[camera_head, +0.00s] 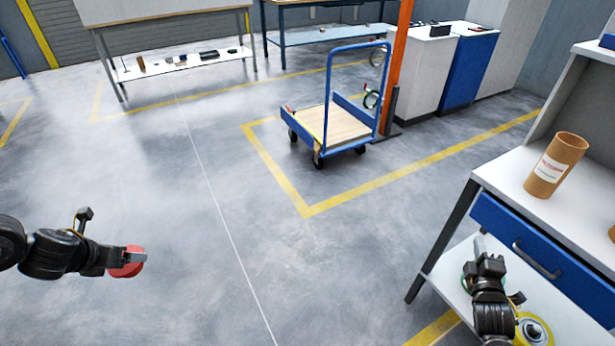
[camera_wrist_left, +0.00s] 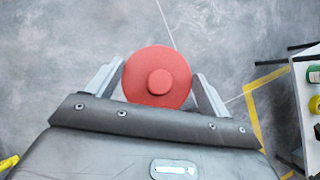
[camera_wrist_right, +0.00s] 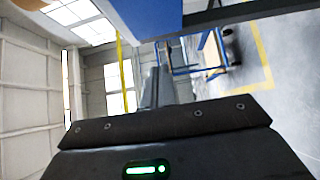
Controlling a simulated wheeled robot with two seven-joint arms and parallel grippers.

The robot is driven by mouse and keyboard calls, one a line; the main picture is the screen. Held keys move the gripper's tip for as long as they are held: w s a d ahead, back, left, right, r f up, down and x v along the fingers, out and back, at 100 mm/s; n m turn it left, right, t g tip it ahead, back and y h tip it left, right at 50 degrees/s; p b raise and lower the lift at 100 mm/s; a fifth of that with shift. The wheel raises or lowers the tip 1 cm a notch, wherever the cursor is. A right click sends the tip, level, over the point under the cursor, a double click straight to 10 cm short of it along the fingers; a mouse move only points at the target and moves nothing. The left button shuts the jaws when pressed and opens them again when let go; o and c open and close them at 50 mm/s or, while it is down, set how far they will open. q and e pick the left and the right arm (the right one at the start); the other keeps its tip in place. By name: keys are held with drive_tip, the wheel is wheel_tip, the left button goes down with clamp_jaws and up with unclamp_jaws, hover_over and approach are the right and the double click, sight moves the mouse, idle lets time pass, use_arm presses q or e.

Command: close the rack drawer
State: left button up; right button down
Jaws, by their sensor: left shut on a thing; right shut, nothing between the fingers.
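The blue rack drawer (camera_head: 520,240) sits under the white top of the rack at the right, with a grey bar handle (camera_head: 537,259) on its front. The drawer front looks close under the top's edge; I cannot tell if a gap is left. My right gripper (camera_head: 480,246) is shut and empty, in front of the drawer's left part and apart from the handle. In the right wrist view, its fingers (camera_wrist_right: 158,88) are together below a blue panel (camera_wrist_right: 150,14). My left gripper (camera_head: 136,256) is shut on a red round piece (camera_wrist_left: 158,78), over the open floor.
A brown cardboard tube (camera_head: 556,165) stands on the rack top. A yellow ring-shaped item (camera_head: 532,331) lies on the lower shelf (camera_head: 575,325), partly behind my right arm. A blue cart (camera_head: 333,125) stands farther back. The middle floor is clear.

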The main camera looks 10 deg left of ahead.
use_arm(q)
drive_tip(key=shift+r, duration=0.1)
use_arm(e)
approach(481, 211)
drive_tip(key=w+a, duration=0.2)
drive_tip(key=w, duration=0.2)
use_arm(q)
drive_tip(key=shift+r, duration=0.1)
use_arm(e)
drive_tip(key=shift+w+d+r, duration=0.2)
drive_tip(key=shift+w+d, duration=0.3)
drive_tip(key=shift+d, duration=0.4)
drive_tip(key=shift+w+d, duration=0.35)
drive_tip(key=shift+d, duration=0.25)
